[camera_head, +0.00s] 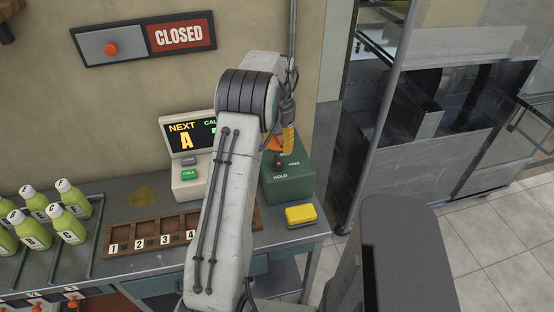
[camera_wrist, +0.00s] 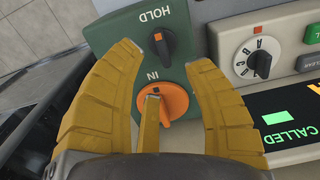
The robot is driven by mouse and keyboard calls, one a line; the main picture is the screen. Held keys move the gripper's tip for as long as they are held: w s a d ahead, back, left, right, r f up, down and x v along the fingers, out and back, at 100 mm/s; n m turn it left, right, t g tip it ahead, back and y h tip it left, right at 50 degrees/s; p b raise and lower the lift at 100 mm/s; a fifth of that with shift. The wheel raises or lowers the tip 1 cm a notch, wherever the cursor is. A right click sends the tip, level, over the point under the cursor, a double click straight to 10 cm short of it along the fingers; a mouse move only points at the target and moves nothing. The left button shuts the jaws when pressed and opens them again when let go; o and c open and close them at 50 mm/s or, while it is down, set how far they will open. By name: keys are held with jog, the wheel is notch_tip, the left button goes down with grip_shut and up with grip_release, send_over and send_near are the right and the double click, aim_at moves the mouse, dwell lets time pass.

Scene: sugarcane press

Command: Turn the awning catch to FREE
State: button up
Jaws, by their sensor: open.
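A green box (camera_head: 288,185) stands at the right end of the counter, with HOLD and FREE lettering. In the wrist view, its face (camera_wrist: 120,30) carries a black knob (camera_wrist: 166,45) below the upside-down word HOLD. A narrow yellow part overlaps the orange knob; contact is unclear. My gripper (camera_head: 288,142) is also above the box in the head view.
A display unit (camera_head: 188,176) stands close beside the box; its white dial (camera_wrist: 252,57) is near my right finger. A yellow block (camera_head: 301,215) lies in front of the box. A numbered wooden rack (camera_head: 150,237) and several green bottles (camera_head: 72,198) stand left.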

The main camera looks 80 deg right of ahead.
aim_at(277, 163)
jog(key=shift+f+p, duration=0.5)
jog(key=shift+f, duration=3.2)
grip_shut()
